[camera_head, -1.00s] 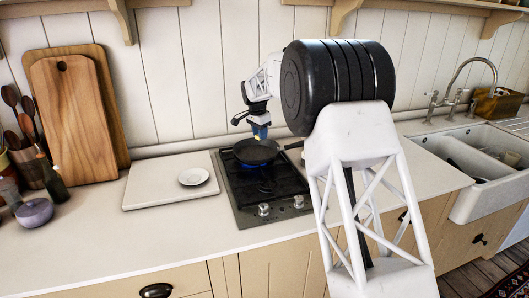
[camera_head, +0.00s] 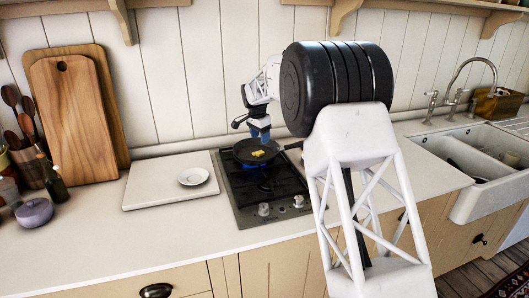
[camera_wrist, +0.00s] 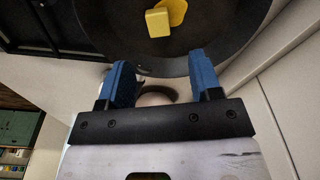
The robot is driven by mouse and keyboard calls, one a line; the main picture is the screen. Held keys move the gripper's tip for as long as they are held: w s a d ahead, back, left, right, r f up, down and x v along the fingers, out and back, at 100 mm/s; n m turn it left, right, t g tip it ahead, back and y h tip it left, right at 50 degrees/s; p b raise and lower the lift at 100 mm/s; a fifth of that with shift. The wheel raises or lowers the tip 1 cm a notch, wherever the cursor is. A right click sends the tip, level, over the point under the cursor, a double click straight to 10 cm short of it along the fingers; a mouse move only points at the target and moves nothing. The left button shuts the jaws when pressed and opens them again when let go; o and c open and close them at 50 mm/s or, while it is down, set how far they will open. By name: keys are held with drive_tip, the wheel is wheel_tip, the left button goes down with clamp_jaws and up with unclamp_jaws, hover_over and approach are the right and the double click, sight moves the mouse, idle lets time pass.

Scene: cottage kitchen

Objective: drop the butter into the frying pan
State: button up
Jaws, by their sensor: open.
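The yellow butter (camera_head: 258,153) lies inside the black frying pan (camera_head: 243,160), which stands on the hob over a blue flame. In the wrist view the butter (camera_wrist: 158,22) rests on the dark pan floor (camera_wrist: 215,30), beside a flatter, rounder yellow patch that may be melted butter. My gripper (camera_head: 261,132) is over the back part of the pan. In the wrist view its blue fingers (camera_wrist: 162,80) are apart, with nothing between them, and the butter is beyond the fingertips, not touching them.
A white plate (camera_head: 193,176) sits empty on a pale board (camera_head: 140,192) left of the hob (camera_head: 240,205). Wooden cutting boards (camera_head: 72,120) lean on the wall at left. A purple lidded pot (camera_head: 35,212) stands at the left. The front counter is clear.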

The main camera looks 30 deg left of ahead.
wheel_tip(320, 180, up, 8)
drive_tip(key=shift+s+a+f, duration=0.15)
drive_tip(key=shift+s+a, duration=0.05)
drive_tip(key=shift+s, duration=0.25)
idle(1.0)
